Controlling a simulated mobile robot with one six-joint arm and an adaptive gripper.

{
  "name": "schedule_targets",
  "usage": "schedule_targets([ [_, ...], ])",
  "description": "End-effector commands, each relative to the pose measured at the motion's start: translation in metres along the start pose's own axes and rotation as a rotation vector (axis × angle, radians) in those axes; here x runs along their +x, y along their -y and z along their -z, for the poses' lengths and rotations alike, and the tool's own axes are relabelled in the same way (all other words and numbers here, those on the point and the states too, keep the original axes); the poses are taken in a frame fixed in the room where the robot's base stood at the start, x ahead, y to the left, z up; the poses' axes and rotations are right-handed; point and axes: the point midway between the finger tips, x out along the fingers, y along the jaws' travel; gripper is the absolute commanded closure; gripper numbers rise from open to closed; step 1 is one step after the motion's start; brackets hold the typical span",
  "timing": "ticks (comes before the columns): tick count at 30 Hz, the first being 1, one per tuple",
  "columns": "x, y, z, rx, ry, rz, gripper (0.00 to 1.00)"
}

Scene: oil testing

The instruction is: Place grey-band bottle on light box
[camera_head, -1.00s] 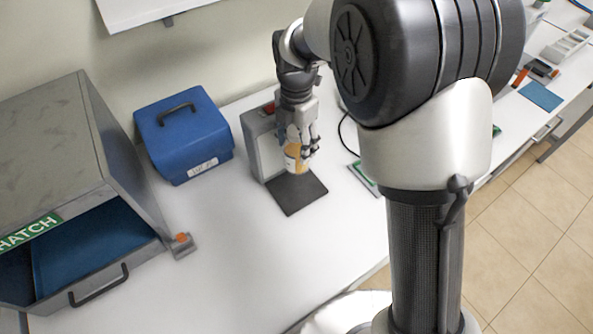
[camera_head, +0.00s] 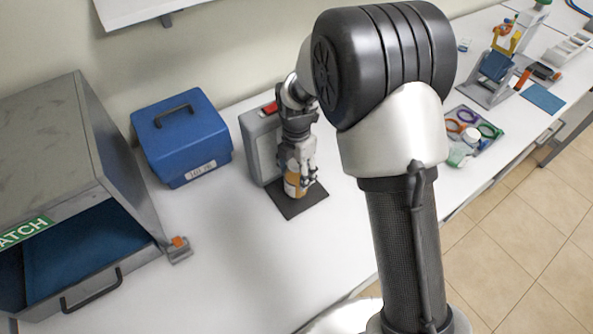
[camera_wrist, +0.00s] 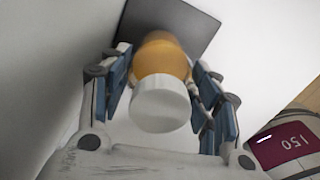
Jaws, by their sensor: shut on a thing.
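An amber bottle with a white cap is between my gripper's fingers; its amber side shows in the head view (camera_head: 292,186) and its cap in the wrist view (camera_wrist: 160,105). Its band colour cannot be made out. My gripper (camera_head: 299,176) is shut on the bottle from above; the fingers flank it in the wrist view (camera_wrist: 162,88). The light box has a grey upright panel (camera_head: 262,145) with a red part on top and a dark base plate (camera_head: 300,205). The bottle is upright over the plate; whether it touches cannot be told.
A blue case (camera_head: 182,135) stands left of the light box. A grey hatch cabinet (camera_head: 60,150) with an open blue-lined drawer is at far left. A tray of coloured rings (camera_head: 470,128) lies to the right. The white table is clear in front.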

Motion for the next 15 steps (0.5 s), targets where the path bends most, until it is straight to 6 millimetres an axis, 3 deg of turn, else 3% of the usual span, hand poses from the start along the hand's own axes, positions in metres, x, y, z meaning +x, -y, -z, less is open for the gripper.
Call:
schedule_targets([
  [4, 0.0029, -0.0004, -0.0002, 0.0, 0.0, -0.001, 0.87],
  [5, 0.0031, 0.0001, 0.0, 0.0, 0.0, 0.0, 0.42],
  [15, 0.0024, 0.0001, 0.0, 0.0, 0.0, 0.0, 0.23],
])
